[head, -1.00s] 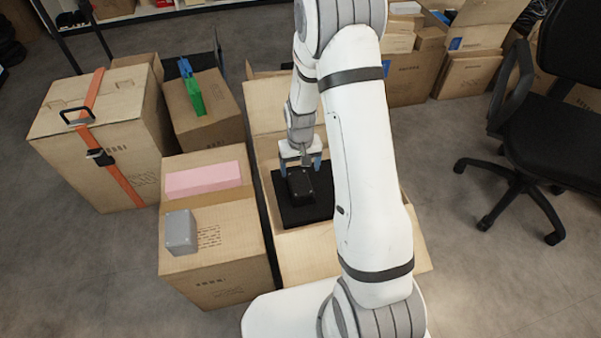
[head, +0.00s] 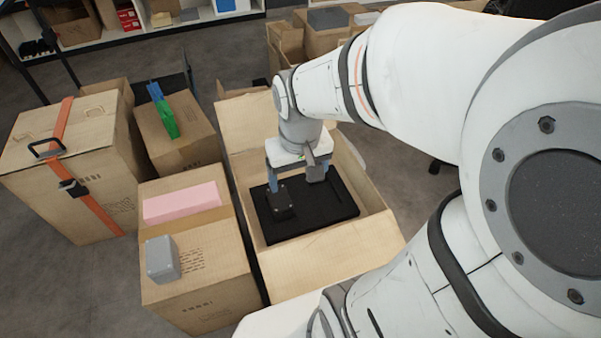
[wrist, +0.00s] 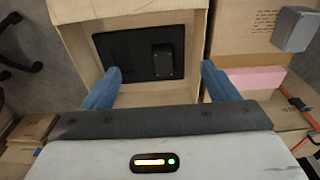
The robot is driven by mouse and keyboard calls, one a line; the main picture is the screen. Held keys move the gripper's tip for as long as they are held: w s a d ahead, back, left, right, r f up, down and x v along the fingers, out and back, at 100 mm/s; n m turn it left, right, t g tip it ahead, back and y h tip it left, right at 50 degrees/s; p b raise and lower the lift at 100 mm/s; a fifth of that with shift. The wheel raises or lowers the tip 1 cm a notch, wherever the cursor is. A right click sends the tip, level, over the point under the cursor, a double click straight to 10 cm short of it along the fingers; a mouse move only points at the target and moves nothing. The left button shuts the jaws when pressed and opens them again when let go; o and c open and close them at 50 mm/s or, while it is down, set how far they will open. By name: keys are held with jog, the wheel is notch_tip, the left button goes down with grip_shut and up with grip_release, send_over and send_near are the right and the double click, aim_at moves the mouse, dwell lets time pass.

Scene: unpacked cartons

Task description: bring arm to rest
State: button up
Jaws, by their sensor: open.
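My gripper (head: 299,186) hangs over the open carton (head: 285,276) in the head view, pointing down. Its two blue fingers are spread apart with nothing between them; they also show in the wrist view (wrist: 160,87). A small black box (head: 281,202) rests on a black foam slab (head: 318,222) inside the carton. In the head view one finger overlaps the box. In the wrist view the black box (wrist: 162,61) stands on the slab (wrist: 118,55), apart from both fingers. My arm crosses the right side of the head view and hides much there.
Left of the open carton is a closed carton (head: 203,292) bearing a pink block (head: 182,203) and a grey box (head: 162,260). Behind are a carton with blue and green pieces (head: 164,112) and a strapped carton (head: 95,120). Open carton walls surround the slab.

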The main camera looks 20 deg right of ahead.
jog(key=s, duration=0.1)
jog(key=s+r, duration=0.1)
jog(key=s, duration=0.1)
jog(key=shift+s+r, duration=0.15)
jog(key=shift+s, duration=0.1)
notch_tip(320, 180, up, 30)
jog(key=t+p, duration=0.1)
jog(key=p, duration=2.6)
jog(key=shift+s+t, duration=0.15)
jog(key=shift+t, duration=0.15)
